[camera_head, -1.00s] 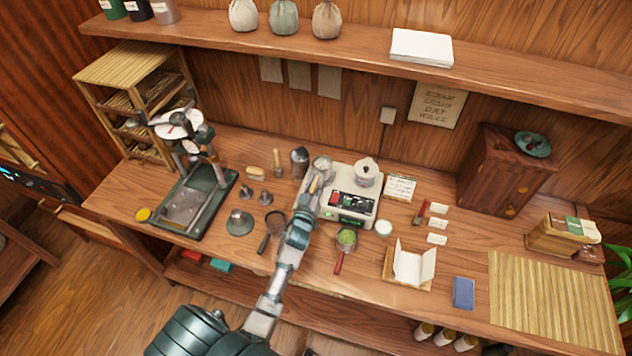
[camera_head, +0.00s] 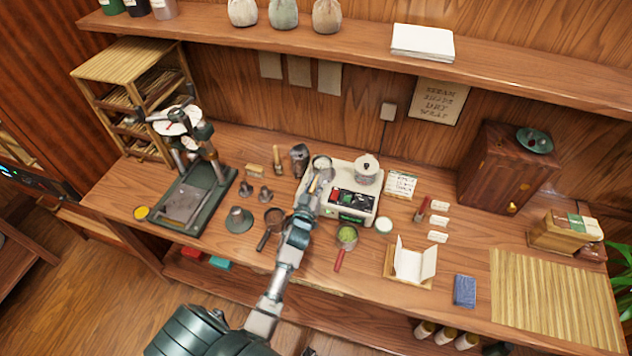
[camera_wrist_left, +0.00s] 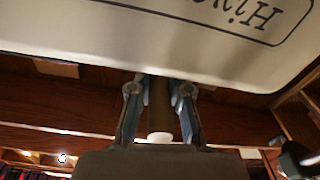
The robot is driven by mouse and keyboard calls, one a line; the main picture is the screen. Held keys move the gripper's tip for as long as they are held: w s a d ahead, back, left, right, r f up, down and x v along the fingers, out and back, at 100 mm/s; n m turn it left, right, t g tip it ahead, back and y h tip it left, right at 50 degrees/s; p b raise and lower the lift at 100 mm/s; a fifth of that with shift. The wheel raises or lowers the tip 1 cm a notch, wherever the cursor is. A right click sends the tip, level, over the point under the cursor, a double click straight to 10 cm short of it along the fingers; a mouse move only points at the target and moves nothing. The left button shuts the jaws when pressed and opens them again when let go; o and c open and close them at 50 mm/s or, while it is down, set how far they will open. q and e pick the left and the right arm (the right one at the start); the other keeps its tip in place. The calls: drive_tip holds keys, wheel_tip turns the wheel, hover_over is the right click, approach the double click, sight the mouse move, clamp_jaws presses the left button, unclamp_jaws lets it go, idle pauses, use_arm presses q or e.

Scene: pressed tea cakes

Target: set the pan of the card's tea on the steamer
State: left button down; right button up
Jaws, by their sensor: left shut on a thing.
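The steamer (camera_head: 375,205) is a white box with a dark panel and red and green parts; a lidded pot (camera_head: 367,168) stands at its right. My left gripper (camera_head: 312,193) is at its left side, shut on the handle (camera_head: 318,181) of a small pan (camera_head: 321,162) with pale contents. The pan is over the steamer's left part; I cannot tell whether it rests there. In the left wrist view, the fingers (camera_wrist_left: 160,92) close around a brown handle (camera_wrist_left: 160,112) beneath the lettered white body (camera_wrist_left: 170,45). A card (camera_head: 401,182) stands right of the steamer, its writing unreadable. My right gripper is out of view.
A red-handled pan with green tea (camera_head: 347,235) and a dark-handled pan (camera_head: 273,218) lie in front. A press (camera_head: 190,200) stands left. A paper-lined tray (camera_head: 395,276), a blue block (camera_head: 464,290) and a slatted mat (camera_head: 545,300) lie right.

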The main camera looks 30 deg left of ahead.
use_arm(q)
drive_tip(key=c, duration=1)
unclamp_jaws()
drive_tip(key=shift+f, duration=0.1)
drive_tip(key=v, duration=1.2)
